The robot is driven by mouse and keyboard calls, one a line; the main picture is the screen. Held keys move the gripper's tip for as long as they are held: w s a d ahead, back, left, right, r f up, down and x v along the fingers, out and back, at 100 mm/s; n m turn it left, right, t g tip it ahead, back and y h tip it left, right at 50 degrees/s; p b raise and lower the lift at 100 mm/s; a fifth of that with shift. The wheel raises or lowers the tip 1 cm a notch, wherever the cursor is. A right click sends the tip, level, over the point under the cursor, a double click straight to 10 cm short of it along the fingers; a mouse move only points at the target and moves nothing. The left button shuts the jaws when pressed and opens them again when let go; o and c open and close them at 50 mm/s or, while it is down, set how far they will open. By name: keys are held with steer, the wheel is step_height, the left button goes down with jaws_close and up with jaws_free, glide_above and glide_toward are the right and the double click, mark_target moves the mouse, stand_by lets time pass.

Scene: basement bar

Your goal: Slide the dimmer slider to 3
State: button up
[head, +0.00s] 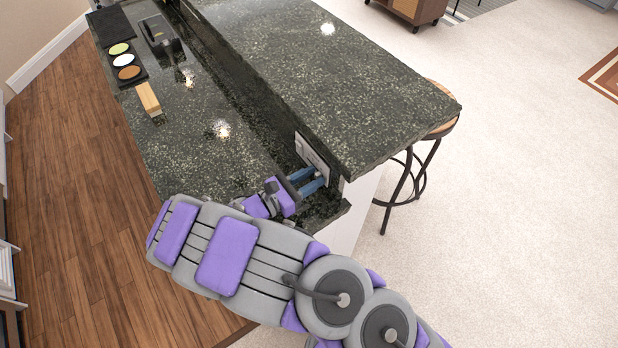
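The dimmer plate (312,158) is a pale panel on the dark granite riser between the lower counter and the raised bar top. My gripper (318,178) reaches it from the left, with blue fingers at the lower part of the plate. The two fingers show a gap between them. Whether they touch the slider cannot be told. The slider itself and any number marks are too small or hidden behind the fingers.
The lower granite counter (190,120) holds a tray with three coloured discs (124,60), a wooden block (149,98) and a dark sink or faucet area (160,35). The raised bar top (340,80) overhangs the plate. A stool (408,185) stands right of the bar on open carpet.

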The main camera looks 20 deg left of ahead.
jaws_close()
stand_by(1.2)
